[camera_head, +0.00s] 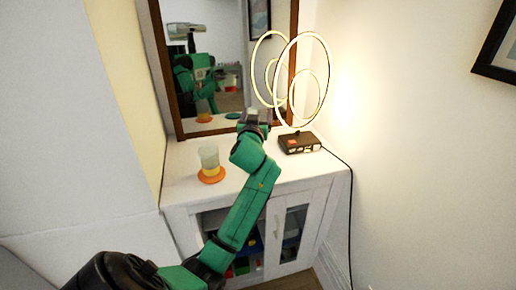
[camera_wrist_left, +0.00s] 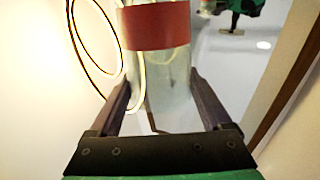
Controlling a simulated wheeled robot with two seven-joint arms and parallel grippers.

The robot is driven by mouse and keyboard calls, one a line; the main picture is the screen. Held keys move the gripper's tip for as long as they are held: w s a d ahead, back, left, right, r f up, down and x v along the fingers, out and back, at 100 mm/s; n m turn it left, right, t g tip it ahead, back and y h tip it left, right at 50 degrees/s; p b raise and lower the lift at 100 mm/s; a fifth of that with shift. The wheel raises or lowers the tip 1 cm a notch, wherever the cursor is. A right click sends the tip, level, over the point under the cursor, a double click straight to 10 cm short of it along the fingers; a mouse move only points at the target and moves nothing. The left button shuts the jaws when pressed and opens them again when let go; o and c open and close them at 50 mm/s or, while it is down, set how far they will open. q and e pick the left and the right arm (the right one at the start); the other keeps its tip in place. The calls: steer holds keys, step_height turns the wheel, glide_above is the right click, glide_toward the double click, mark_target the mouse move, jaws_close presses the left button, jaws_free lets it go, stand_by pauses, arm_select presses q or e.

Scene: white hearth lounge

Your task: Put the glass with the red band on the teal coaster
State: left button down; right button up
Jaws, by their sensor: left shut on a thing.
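The glass with the red band (camera_wrist_left: 158,28) stands between the fingers of my left gripper in the left wrist view. It is clear, with a wide red band. My left gripper (camera_wrist_left: 165,95) is shut on its clear part. In the head view the left gripper (camera_head: 255,117) is over the back of the white cabinet, near the mirror, and hides the glass. The teal coaster is not seen directly; a small teal patch in the mirror (camera_head: 233,115) looks like its reflection. My right gripper is not in view.
A ring lamp (camera_head: 303,80) and a dark box (camera_head: 300,143) are at the right. A framed mirror (camera_head: 176,70) stands behind.

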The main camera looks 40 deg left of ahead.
arm_select(q)
steer(key=f, duration=0.2)
steer(key=f+b, duration=0.1)
steer(key=f, duration=0.2)
steer(key=w+a+f, duration=0.1)
steer(key=f, duration=0.2)
steer(key=shift+w+f, duration=0.1)
steer(key=shift+f, duration=0.15)
steer(key=f, duration=0.1)
steer(key=f+b, duration=0.2)
steer(key=shift+s+d+f, duration=0.25)
steer(key=shift+s+f, duration=0.05)
steer(key=shift+f, duration=0.05)
steer(key=shift+w+a+f, duration=0.1)
steer(key=shift+w, duration=0.05)
steer(key=shift+f, duration=0.15)
jaws_free()
steer(key=shift+r, duration=0.2)
steer(key=v, duration=1.2)
steer(key=shift+b, duration=0.45)
